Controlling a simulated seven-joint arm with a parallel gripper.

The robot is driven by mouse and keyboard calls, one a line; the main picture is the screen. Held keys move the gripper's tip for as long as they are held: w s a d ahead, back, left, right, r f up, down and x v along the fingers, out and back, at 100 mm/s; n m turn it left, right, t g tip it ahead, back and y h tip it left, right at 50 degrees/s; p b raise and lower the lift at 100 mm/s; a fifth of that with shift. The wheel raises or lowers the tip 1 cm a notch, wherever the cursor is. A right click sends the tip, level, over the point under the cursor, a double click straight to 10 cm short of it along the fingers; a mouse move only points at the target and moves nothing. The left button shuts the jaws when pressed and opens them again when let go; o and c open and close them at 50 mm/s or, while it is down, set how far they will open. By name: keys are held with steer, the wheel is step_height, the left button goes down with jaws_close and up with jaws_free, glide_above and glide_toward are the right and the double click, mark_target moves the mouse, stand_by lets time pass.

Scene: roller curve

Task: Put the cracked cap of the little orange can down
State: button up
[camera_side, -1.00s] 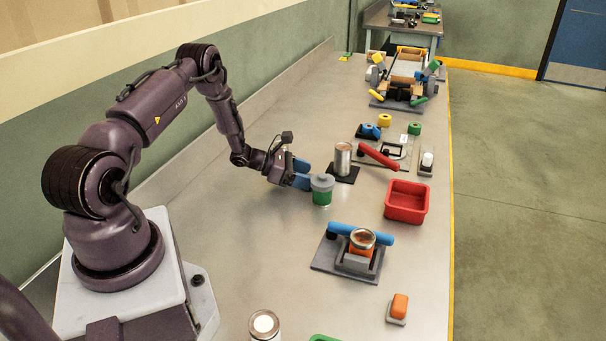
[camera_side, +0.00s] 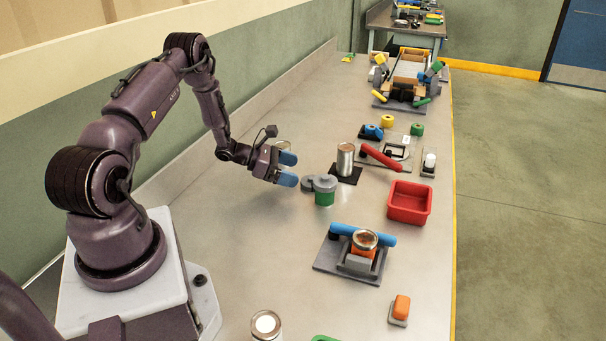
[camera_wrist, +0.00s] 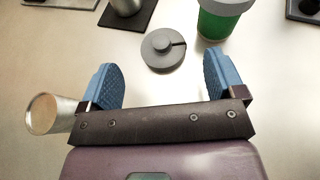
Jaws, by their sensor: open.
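The cracked cap (camera_side: 308,184) is a grey disc with a knob and a slot cut in from its rim. It lies flat on the table beside a green can with a grey lid (camera_side: 325,193); it also shows in the wrist view (camera_wrist: 163,50). The little orange can (camera_side: 363,243) sits in a grey holder by a blue bar, with its coppery top uncovered. My gripper (camera_side: 287,168) is open and empty, left of the cap in the side view. In the wrist view, my blue fingers (camera_wrist: 162,85) stand wide apart with the cap beyond them.
Another silver can (camera_side: 346,160) stands on a black pad near a red bar (camera_side: 381,157). A red tray (camera_side: 409,203) is to the right.

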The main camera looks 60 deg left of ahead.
steer(key=v, duration=0.7)
steer(key=shift+r, duration=0.1)
steer(key=w+d+r+m+g+h, duration=0.2)
steer(key=d+r+m+g, duration=0.6)
steer(key=d+r+m, duration=0.95)
steer(key=s+d+r+m+y, duration=0.6)
steer(key=s+d+r+m, duration=0.5)
steer(key=s+d+m, duration=0.1)
steer(key=shift+s+d+m, duration=0.35)
steer(key=shift+s+d, duration=0.15)
steer(key=shift+s, duration=0.1)
steer(key=shift+o, duration=0.5)
steer(key=shift+s+r+m+t+y, duration=0.45)
steer(key=shift+s+m+t+y, duration=0.05)
steer(key=shift+s+m, duration=0.2)
